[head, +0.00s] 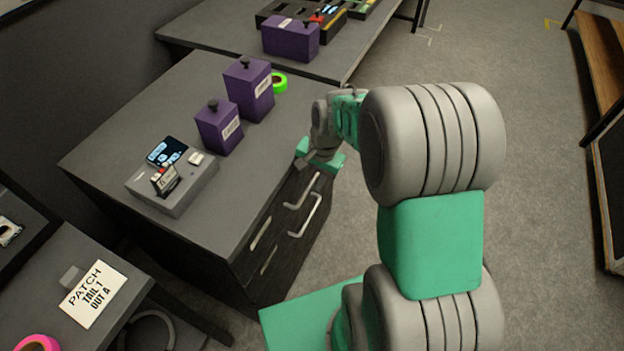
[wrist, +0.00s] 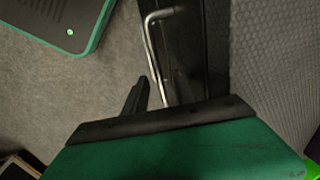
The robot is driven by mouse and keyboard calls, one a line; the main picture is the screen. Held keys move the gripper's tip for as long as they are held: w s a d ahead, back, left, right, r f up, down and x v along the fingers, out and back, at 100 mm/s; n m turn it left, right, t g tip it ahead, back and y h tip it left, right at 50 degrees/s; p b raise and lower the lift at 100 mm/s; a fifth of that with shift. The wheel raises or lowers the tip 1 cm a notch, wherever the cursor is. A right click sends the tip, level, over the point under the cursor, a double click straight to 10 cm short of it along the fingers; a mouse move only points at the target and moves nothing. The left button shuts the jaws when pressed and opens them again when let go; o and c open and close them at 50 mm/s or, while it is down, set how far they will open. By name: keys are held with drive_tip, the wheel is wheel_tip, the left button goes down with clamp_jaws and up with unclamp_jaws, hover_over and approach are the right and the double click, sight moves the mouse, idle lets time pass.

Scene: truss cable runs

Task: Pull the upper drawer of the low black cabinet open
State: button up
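The low black cabinet (head: 225,215) has a grey top and stands left of my arm in the head view. Its dark front carries two silver bar handles, the upper drawer's handle (head: 301,193) and the lower drawer's handle (head: 308,217). The drawers look closed. My gripper (head: 320,164) is at the far end of the front, near the upper handle. In the wrist view, a silver handle (wrist: 151,45) runs beside a dark finger (wrist: 136,97), its lower end hidden behind the gripper. Contact and finger spacing cannot be judged.
On the cabinet top are two purple boxes (head: 219,128) (head: 249,90), a grey device (head: 172,178) and green tape (head: 280,83). A table (head: 340,55) stands behind, and another (head: 140,282) at lower left. Open floor (head: 540,230) lies to the right.

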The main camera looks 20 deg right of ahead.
drive_tip(key=shift+c, duration=0.5)
clamp_jaws()
idle(0.8)
